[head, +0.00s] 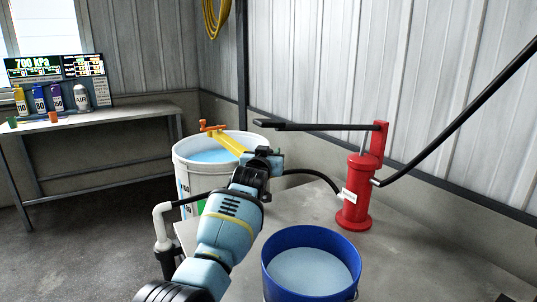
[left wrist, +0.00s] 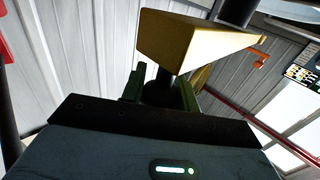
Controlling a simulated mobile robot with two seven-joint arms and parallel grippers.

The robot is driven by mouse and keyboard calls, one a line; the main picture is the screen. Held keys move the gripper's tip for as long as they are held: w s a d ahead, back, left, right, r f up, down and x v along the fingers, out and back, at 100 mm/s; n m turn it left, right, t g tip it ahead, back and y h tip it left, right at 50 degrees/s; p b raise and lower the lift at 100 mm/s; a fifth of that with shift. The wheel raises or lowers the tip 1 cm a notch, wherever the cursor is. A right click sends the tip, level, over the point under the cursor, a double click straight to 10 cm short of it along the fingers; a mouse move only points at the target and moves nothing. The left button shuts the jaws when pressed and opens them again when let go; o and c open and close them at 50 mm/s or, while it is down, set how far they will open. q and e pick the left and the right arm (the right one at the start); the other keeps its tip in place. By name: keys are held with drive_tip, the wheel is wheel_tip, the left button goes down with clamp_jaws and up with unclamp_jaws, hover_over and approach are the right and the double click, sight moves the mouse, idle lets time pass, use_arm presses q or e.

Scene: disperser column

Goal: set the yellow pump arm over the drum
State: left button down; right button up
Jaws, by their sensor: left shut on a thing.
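The yellow pump arm (head: 231,145) shows in the head view as a short yellow bar with an orange fitting (head: 212,127) at its far end. That end is above the white drum (head: 187,170), which holds pale blue liquid. My left gripper (head: 264,158) is at the bar's near end, by the drum's right rim. In the left wrist view the yellow arm (left wrist: 195,42) fills the upper middle. My left fingers (left wrist: 160,92) are shut around a dark post just under it. My left gripper and forearm hide part of the drum. My right gripper is not in view.
A red hand pump (head: 356,192) with a long black lever (head: 320,127) stands on the grey bench (head: 410,250) to the right. A blue bucket (head: 311,238) of liquid is at the front. A side table (head: 100,117) with bottles stands far left.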

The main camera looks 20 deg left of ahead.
use_arm(q)
drive_tip(key=c, duration=1.5)
unclamp_jaws()
drive_tip(key=shift+d+r, duration=0.1)
drive_tip(key=shift+d, duration=0.05)
drive_tip(key=o, duration=0.4)
drive_tip(key=shift+w, duration=0.1)
drive_tip(key=shift+o, duration=0.2)
drive_tip(key=shift+s+p, duration=0.55)
drive_tip(key=shift+s, duration=0.65)
drive_tip(key=s, duration=0.3)
drive_tip(key=s+d, duration=0.1)
drive_tip(key=s, duration=0.1)
drive_tip(key=shift+s+p, duration=0.2)
drive_tip(key=shift+p, duration=0.2)
drive_tip(key=shift+a, duration=0.1)
